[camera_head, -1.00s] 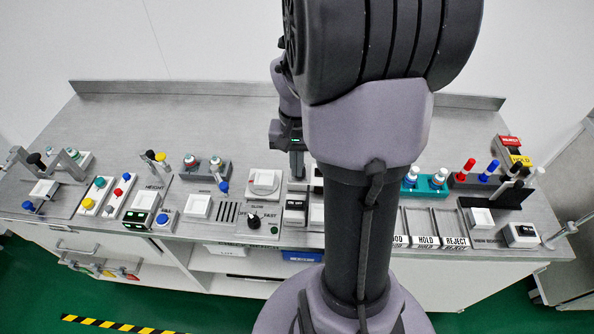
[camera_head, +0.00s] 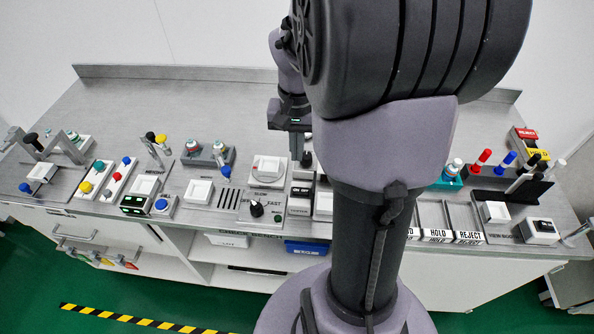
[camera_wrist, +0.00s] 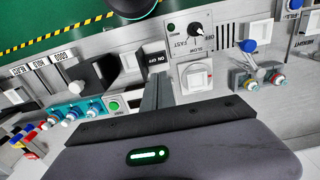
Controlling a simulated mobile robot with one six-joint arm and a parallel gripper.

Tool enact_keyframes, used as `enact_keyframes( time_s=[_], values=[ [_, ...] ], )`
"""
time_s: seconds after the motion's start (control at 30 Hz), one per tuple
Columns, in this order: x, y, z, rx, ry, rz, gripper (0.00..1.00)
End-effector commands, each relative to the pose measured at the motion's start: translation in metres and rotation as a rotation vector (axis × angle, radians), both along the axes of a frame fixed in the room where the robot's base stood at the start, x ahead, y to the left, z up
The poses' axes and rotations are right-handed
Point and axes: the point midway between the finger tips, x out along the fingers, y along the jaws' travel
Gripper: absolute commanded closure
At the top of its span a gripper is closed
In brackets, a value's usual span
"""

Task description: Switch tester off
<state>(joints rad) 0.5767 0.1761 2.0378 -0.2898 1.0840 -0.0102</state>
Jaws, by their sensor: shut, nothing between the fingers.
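The tester switch (camera_head: 301,188) is a black ON/OFF rocker on a light box labelled TESTER, near the middle of the bench's front part. It also shows in the wrist view (camera_wrist: 156,62), just beyond my fingertips. My gripper (camera_head: 296,156) points down behind the switch, toward the back of the bench. In the wrist view my gripper (camera_wrist: 157,84) has its narrow fingers together with nothing between them. The fingers appear apart from the switch, though their height above the bench is hard to judge. Which side of the rocker is pressed is too small to tell.
Left of the switch is a SLOW/FAST dial panel (camera_head: 257,208), with a white square plate (camera_head: 267,168) behind it. A green button (camera_wrist: 114,104) and capped vials in a teal rack (camera_wrist: 75,114) are near my fingers. My arm hides part of the bench.

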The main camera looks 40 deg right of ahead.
Motion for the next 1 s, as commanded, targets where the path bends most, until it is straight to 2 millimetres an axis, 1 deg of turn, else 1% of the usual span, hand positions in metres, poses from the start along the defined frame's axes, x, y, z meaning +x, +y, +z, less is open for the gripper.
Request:
enact_keyframes(
  time_s=[0.03,0.2,0.4,0.5,0.6,0.7,1.0],
  values=[
    [-0.001,0.0,-0.013,0.002,0.003,0.0,1.0],
    [0.0,0.001,-0.052,0.002,0.003,0.0,1.0],
    [0.0,0.001,-0.095,0.002,0.002,-0.001,1.0],
    [0.0,0.0,-0.112,0.002,0.003,0.0,1.0],
    [0.0,0.0,-0.124,0.002,0.001,0.0,1.0],
    [0.0,0.001,-0.13,0.002,0.001,-0.001,1.0],
    [0.0,0.0,-0.13,0.001,0.001,-0.001,1.0]
  ],
)
